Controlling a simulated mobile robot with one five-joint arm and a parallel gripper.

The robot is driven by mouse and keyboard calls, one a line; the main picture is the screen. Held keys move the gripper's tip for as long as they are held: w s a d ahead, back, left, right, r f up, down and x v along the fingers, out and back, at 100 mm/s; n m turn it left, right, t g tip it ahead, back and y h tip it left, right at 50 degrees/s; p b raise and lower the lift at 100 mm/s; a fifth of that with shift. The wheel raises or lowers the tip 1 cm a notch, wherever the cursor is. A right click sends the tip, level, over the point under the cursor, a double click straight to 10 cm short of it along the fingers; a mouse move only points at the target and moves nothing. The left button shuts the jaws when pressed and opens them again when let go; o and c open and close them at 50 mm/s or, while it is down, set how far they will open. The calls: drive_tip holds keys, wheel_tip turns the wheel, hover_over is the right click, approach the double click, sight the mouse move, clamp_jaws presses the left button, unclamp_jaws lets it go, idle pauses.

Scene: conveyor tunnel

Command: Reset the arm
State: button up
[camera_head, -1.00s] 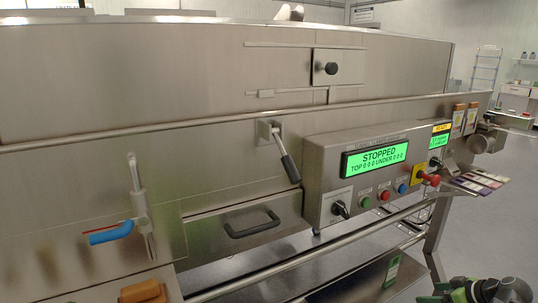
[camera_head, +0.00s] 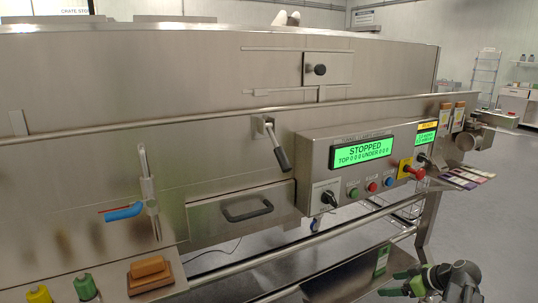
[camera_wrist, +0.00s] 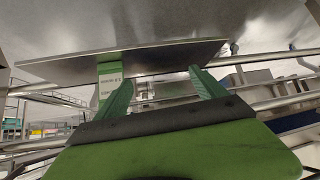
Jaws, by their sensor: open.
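My gripper shows in the wrist view (camera_wrist: 160,88) with its two green fingers spread apart and nothing between them. In the head view my green and black arm (camera_head: 440,280) is low at the bottom right, in front of the steel machine. A grey metal plate (camera_wrist: 150,57) lies just beyond the fingers in the wrist view, with a green and white tag (camera_wrist: 110,80) hanging near the left finger. I cannot tell whether the finger touches the tag.
The conveyor tunnel (camera_head: 180,85) fills the left and middle. Its control panel (camera_head: 345,190) reads STOPPED. A blue-handled valve (camera_head: 124,212), a lever (camera_head: 275,150), a drawer handle (camera_head: 247,211) and a rail (camera_head: 290,245) stick out. Open floor (camera_head: 490,220) lies at the right.

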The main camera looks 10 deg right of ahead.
drive_tip(key=w+a+f+n+g, duration=0.1)
drive_tip(key=w+a+n+g, duration=0.15)
drive_tip(key=a, duration=0.85)
drive_tip(key=w+a+f+n+g+y, duration=0.15)
drive_tip(key=w+a, duration=0.25)
drive_tip(key=a, duration=0.7)
drive_tip(key=w+a+f+n+g, duration=0.1)
drive_tip(key=w+a, duration=0.2)
drive_tip(key=a, duration=0.8)
drive_tip(key=s+a+f+m+g+h, duration=0.3)
drive_tip(key=s+a, duration=0.2)
drive_tip(key=a, duration=0.6)
drive_tip(key=d+m+h, duration=0.1)
drive_tip(key=m, duration=0.1)
drive_tip(key=s+d+m, duration=0.1)
drive_tip(key=d+m, duration=0.1)
drive_tip(key=d+f+m+h, duration=0.1)
drive_tip(key=m, duration=0.2)
drive_tip(key=shift+s+d+h, duration=0.35)
drive_tip(key=shift+d, duration=0.05)
